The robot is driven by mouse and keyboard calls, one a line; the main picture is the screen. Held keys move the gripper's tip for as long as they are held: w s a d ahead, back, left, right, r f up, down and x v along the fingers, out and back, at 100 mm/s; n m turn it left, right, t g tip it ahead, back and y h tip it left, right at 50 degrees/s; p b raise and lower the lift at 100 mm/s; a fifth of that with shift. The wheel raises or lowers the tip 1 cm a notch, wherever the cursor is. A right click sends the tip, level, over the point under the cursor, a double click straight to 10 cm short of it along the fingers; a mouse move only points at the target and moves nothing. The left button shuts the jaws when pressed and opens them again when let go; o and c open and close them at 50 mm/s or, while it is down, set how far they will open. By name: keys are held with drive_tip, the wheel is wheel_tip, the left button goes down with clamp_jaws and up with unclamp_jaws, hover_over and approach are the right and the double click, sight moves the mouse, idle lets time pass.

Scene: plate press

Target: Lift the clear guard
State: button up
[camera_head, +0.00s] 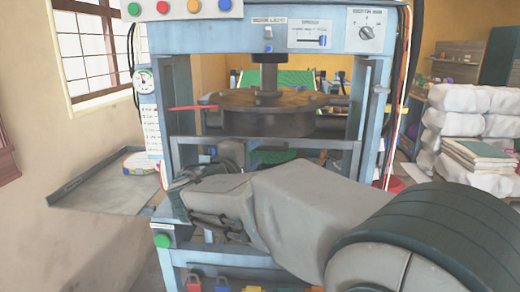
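The press has a blue-grey frame (180,95) in the middle of the head view. A dark round plate (268,100) sits under its central ram. I cannot make out a distinct clear guard; a clear pane in the front opening is too faint to tell. A pale horizontal bar (300,143) crosses the opening below the plate, and I cannot tell whether it belongs to the guard. My arm reaches in from the lower right. My gripper (178,182) is at the press's lower left front, below that bar. Its fingers are small and partly hidden, so their opening and contact are unclear.
A grey side tray (105,190) juts out left of the press. A pressure gauge (144,81) is on the left post. Buttons and a rotary knob (366,32) are on the top panel. White sacks (455,125) are stacked at the right. Coloured padlocks hang low in front.

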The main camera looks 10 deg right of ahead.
sight(261, 149)
drive_tip(key=shift+x, duration=2)
clamp_jaws()
